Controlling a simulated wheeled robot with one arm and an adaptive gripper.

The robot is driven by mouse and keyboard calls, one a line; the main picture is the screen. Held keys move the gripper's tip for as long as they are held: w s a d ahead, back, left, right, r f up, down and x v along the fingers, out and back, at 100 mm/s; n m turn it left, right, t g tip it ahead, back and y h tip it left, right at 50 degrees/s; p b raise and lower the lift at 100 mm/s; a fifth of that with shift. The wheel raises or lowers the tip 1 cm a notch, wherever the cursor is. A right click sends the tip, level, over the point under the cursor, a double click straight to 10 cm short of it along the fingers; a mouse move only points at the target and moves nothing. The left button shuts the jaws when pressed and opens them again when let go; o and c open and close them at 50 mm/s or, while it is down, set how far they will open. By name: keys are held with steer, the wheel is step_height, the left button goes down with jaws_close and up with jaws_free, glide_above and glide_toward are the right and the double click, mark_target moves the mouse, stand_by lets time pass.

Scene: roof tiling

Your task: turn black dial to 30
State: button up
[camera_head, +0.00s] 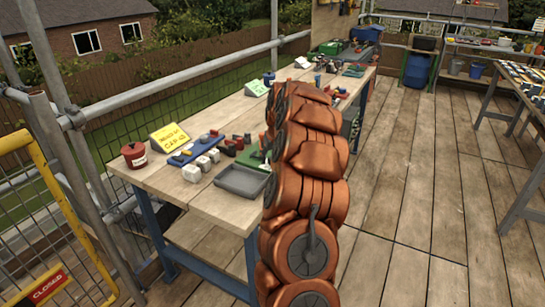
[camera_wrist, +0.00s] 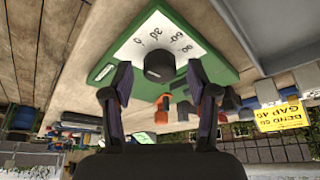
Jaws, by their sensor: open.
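The black dial (camera_wrist: 159,66) is a round knob on a white scale plate with marks reading 0, 30, 60 and 90, set on a green base (camera_wrist: 215,58). The wrist view looks upside down. I cannot make out where the knob points. My gripper (camera_wrist: 158,76) is open, with one dark finger on each side of the knob and gaps visible between them. In the head view part of a green base (camera_head: 250,156) shows on the workbench, mostly behind my copper arm. My gripper is hidden there.
On the wooden bench (camera_head: 205,200) are a grey tray (camera_head: 242,181), white blocks (camera_head: 203,164), a red pot (camera_head: 134,154) and a yellow sign (camera_head: 170,137). Orange-tipped tools (camera_wrist: 162,108) stand near the base. Plank floor (camera_head: 425,215) to the right is clear.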

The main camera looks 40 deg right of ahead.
jaws_close()
steer(key=shift+f, duration=0.1)
stand_by(0.5)
steer(key=shift+f+m+b, duration=0.1)
steer(key=shift+m+b, duration=0.3)
steer(key=shift+b, duration=0.1)
steer(key=shift+f+m+h+b, duration=0.15)
steer(key=shift+m+h+b, duration=0.35)
steer(key=shift+m+b, duration=0.6)
steer(key=m+g+b, duration=0.1)
steer(key=m+b, duration=0.1)
steer(key=b, duration=0.1)
steer(key=shift+w+m+h, duration=0.15)
steer(key=shift+m+h, duration=0.25)
steer(key=shift+r+m+g+b, duration=0.2)
steer(key=shift+m+g+b, duration=0.3)
steer(key=shift+m+b, duration=0.5)
steer(key=shift+r, duration=0.1)
